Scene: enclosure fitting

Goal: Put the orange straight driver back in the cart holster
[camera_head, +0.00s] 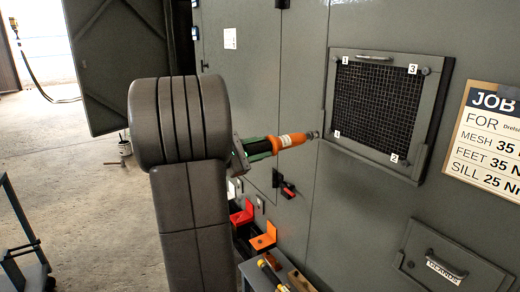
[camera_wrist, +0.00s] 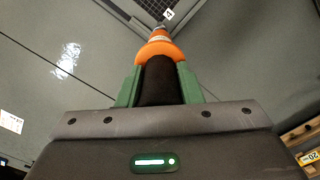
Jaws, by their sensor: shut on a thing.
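The orange straight driver (camera_head: 292,140) is held by my gripper (camera_head: 258,147), with its tip pointing right toward the mesh panel's left edge. In the wrist view the driver (camera_wrist: 159,50) has an orange collar and a dark body, clamped between the green fingers of my gripper (camera_wrist: 158,84). Its tip points away from the wrist, near the mesh corner marked 1 or 4; I cannot tell if it touches anything. Below and right of my arm in the head view are a red holder (camera_head: 242,214) and an orange holder (camera_head: 264,237); I cannot tell which is the cart holster.
The framed mesh panel (camera_head: 334,110) with numbered corners is on the grey enclosure wall. A job sign (camera_head: 487,135) hangs at right, above a handled drawer panel (camera_head: 445,268). A cart top with tools (camera_head: 258,275) is at bottom centre. Open floor (camera_head: 85,190) lies at left.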

